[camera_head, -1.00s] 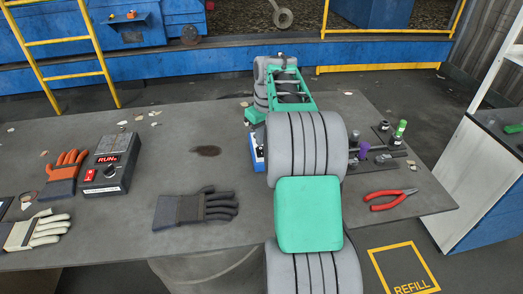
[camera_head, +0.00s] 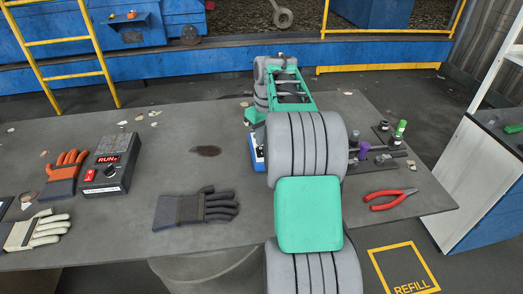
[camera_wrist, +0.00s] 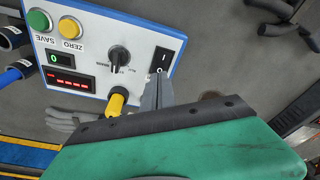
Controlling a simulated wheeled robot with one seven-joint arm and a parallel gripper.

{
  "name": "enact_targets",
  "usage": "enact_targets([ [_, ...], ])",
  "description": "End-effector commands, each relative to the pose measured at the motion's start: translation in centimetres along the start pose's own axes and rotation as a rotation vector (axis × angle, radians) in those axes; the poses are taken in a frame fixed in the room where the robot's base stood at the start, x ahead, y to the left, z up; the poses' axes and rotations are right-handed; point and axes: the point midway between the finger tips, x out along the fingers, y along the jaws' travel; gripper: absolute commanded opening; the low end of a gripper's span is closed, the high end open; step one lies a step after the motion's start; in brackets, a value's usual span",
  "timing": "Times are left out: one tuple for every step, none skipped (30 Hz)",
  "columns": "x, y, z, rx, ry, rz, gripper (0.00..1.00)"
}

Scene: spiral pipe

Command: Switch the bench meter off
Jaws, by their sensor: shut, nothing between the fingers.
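The bench meter is a white panel with a blue edge (camera_wrist: 175,35) across the top of the wrist view. In the head view only a sliver of it (camera_head: 257,152) shows behind my arm. Its black rocker switch (camera_wrist: 160,60) is at the panel's right end. A black knob (camera_wrist: 118,57), green and yellow buttons, a lit red display (camera_wrist: 70,80) and a yellow plug (camera_wrist: 117,100) are also on it. My gripper (camera_wrist: 154,88) is shut and empty, with its tips just below the switch; I cannot tell whether they touch it. My arm hides the gripper in the head view.
A control box reading RUN (camera_head: 110,163), an orange glove (camera_head: 66,172) and a dark glove (camera_head: 195,208) lie left on the table. Red pliers (camera_head: 390,198) and small connectors (camera_head: 385,158) lie right of my arm. The table's middle left is mostly clear.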

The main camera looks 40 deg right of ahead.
Motion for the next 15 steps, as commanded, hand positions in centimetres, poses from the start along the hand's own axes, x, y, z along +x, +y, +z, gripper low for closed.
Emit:
enact_targets([
  [0.00,0.00,0.00,0.000,0.000,0.000,0.00],
  [0.00,0.00,0.00,0.000,0.000,0.000,0.00],
  [0.01,0.00,0.00,0.000,0.000,0.000,0.00],
  [0.03,0.00,0.00,0.000,0.000,0.000,0.00],
  [0.06,0.00,0.01,0.000,0.000,0.000,0.00],
  [0.11,0.00,0.02,0.000,0.000,0.000,0.00],
  [0.15,0.00,0.02,0.000,0.000,0.000,0.00],
  [0.20,0.00,0.03,0.000,0.000,0.000,0.00],
  [0.27,0.00,0.04,0.000,0.000,0.000,0.00],
  [0.32,0.00,0.05,0.000,0.000,0.000,0.00],
  [0.36,0.00,0.05,0.000,0.000,0.000,0.00],
  [0.42,0.00,0.06,0.000,0.000,0.000,0.00],
  [0.47,0.00,0.07,0.000,0.000,0.000,0.00],
  [0.52,0.00,0.08,0.000,0.000,0.000,0.00],
  [0.58,0.00,0.09,0.000,0.000,0.000,0.00],
])
